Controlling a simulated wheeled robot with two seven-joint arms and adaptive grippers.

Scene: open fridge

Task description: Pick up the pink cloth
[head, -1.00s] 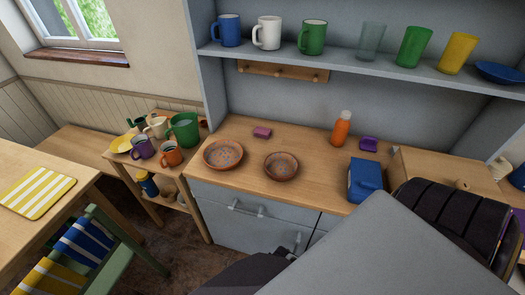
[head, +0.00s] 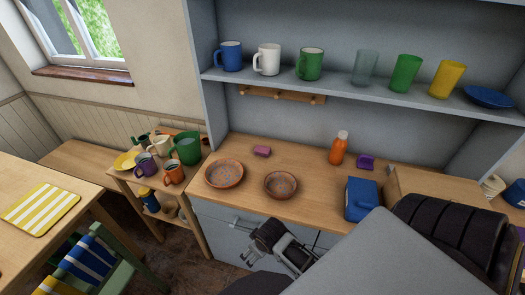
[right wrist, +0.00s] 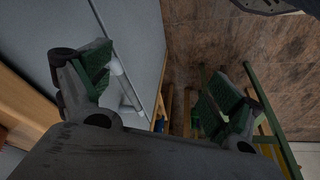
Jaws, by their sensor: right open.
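A small pink block-like item (head: 262,151), the only pink thing I see and perhaps the folded cloth, lies on the wooden counter (head: 318,172) behind and between two brown bowls. My right gripper (head: 285,250) is in front of the grey cabinet, below the counter's front edge and well apart from the pink item. In the right wrist view its two green-padded fingers (right wrist: 150,90) are spread with nothing between them. The pink item is not visible in that view. My left gripper is not in view.
Two brown bowls (head: 224,173) (head: 280,185) stand near the counter's front edge. An orange bottle (head: 339,148), a purple item (head: 366,162) and a blue carton (head: 361,198) stand to the right. A shelf (head: 340,80) with mugs and glasses hangs above. Cabinet handles (right wrist: 118,70) stick out near my right gripper.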

